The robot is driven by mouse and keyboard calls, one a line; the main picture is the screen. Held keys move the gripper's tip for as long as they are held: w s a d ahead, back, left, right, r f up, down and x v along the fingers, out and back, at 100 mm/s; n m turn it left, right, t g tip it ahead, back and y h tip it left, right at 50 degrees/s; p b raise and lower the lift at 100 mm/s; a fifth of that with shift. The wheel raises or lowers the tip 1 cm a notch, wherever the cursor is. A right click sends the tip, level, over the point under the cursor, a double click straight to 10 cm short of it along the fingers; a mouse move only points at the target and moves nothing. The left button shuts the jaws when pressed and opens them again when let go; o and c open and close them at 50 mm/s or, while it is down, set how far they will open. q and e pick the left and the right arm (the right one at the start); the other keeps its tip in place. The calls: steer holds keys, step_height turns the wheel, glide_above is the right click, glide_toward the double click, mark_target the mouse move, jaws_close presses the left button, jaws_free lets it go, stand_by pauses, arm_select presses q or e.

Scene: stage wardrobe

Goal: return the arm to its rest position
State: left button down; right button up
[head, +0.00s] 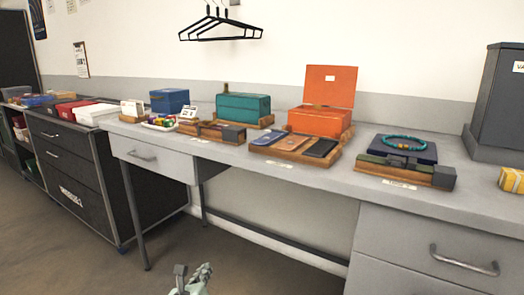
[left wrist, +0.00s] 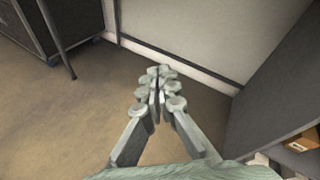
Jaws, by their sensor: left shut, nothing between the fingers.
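My left gripper (head: 192,280) shows at the bottom edge of the head view, low in front of the counter and apart from it. In the left wrist view the same gripper (left wrist: 160,72) points over bare floor. Its fingers are together and nothing is between them. My right gripper is in neither view.
The grey counter (head: 330,178) holds an open orange box (head: 320,120), a teal box (head: 243,107), a blue box (head: 169,100), a tray of phone-like items (head: 295,146) and a turquoise necklace (head: 404,142). A black drawer cabinet (head: 70,175) stands left. The floor (left wrist: 75,125) below my gripper is clear.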

arm_select(q)
steer(key=s+a+f+n+g+y, duration=0.3)
steer(key=s+a+f+n+g, duration=0.1)
steer(key=s+a+f+n, duration=0.55)
steer(key=s+a+f+n+g+y, duration=0.25)
steer(key=s+a+f+n, duration=0.35)
steer(key=s+a+n, duration=0.5)
steer(key=s+a+f+n+g, duration=0.45)
steer(key=s+a+n, duration=0.4)
steer(key=s, duration=0.35)
steer(key=s+d+f+n+h, duration=0.1)
steer(key=d+f, duration=0.1)
steer(key=d, duration=0.6)
steer(key=s+d+f+n+h, duration=0.1)
steer(key=d+f+h, duration=0.1)
steer(key=d, duration=0.7)
steer(key=shift+d+f+g, duration=0.25)
steer(key=shift+d+g, duration=0.05)
